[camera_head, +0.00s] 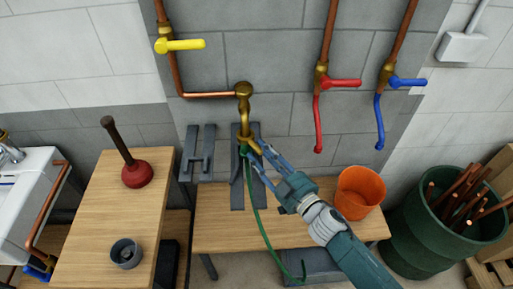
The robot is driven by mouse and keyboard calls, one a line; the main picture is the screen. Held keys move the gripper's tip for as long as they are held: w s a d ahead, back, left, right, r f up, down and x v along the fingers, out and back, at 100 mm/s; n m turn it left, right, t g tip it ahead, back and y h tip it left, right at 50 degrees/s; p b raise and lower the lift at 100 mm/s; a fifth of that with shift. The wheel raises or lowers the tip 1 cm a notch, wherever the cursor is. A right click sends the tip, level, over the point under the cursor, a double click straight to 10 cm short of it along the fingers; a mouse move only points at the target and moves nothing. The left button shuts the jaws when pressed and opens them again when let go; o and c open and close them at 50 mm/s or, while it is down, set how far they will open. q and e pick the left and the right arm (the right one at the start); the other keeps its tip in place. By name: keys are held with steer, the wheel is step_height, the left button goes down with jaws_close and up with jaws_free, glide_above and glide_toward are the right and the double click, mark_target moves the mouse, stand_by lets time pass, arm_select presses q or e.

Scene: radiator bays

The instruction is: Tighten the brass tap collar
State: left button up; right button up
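The brass tap (243,92) is on the grey block wall, at the end of a copper pipe. Its spout runs down to a brass collar (250,142), where a green hose (257,215) hangs down over the bench to the floor. My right gripper (255,151) reaches in from the lower right. Its two fingers are spread a little apart, with their tips right at the collar and hose top. The tips partly cover the collar, and I cannot tell whether they press on it. My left gripper is not in view.
An orange bucket (358,192) stands right of my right arm on the wooden bench (220,217). A plunger (136,172) and a grey cup (126,254) stand on the left bench. Red (318,120) and blue (379,122) hoses hang right; a green bin (420,230) stands beyond.

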steer(key=v, duration=0.8)
steer(key=shift+s+d, duration=0.2)
steer(key=shift+s, duration=0.05)
